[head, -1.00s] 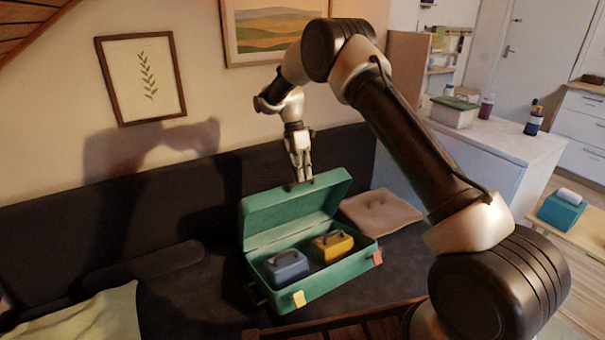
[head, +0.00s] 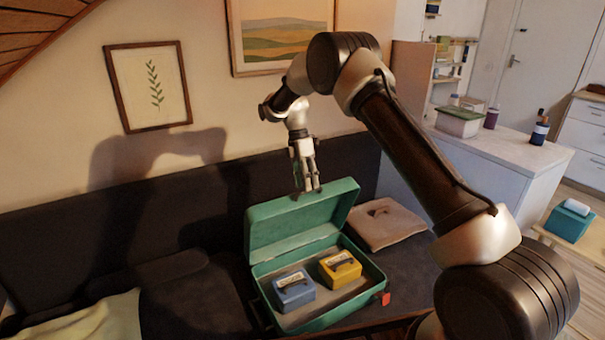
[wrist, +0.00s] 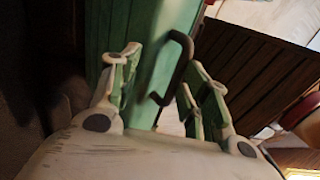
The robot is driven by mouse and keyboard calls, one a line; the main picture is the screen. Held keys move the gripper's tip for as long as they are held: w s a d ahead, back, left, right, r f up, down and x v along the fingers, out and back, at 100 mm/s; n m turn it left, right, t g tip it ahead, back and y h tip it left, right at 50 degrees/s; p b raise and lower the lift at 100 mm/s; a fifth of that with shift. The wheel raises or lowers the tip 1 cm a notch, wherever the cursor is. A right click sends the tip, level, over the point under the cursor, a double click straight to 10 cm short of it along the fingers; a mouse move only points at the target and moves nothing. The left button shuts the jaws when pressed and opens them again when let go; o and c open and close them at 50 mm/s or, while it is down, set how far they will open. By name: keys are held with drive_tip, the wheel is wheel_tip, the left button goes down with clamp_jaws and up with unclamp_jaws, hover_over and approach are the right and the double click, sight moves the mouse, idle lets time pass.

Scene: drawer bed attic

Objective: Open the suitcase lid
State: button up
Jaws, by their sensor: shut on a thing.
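The teal suitcase (head: 371,262) lies on the dark sofa with its lid (head: 300,217) raised at the back, so its inside shows. A blue box (head: 295,290) and a yellow box (head: 341,268) sit inside the suitcase. My gripper (head: 308,190) points down at the top edge of the raised lid. In the wrist view my gripper (wrist: 160,85) has its fingers on either side of the green lid edge and the dark handle (wrist: 178,62). It is shut on the lid; whether it bears on handle or edge is unclear.
A folded beige cloth (head: 385,222) lies right of the suitcase. A long dark cushion (head: 165,272) and a pale pillow (head: 90,322) are to the left. A white counter (head: 490,150) stands at the back right. The wall is close behind the sofa.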

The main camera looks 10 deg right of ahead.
drive_tip(key=shift+w+a+r, duration=0.1)
drive_tip(key=shift+w+a, duration=0.15)
drive_tip(key=shift+w, duration=0.35)
drive_tip(key=shift+c, duration=0.8)
drive_tip(key=w+a+r, duration=0.1)
drive_tip(key=w+r, duration=0.3)
drive_tip(key=w, duration=0.1)
drive_tip(key=shift+w+a, duration=0.3)
drive_tip(key=shift+a, duration=0.1)
drive_tip(key=shift+r, duration=0.1)
wheel_tip(320, 180, up, 10)
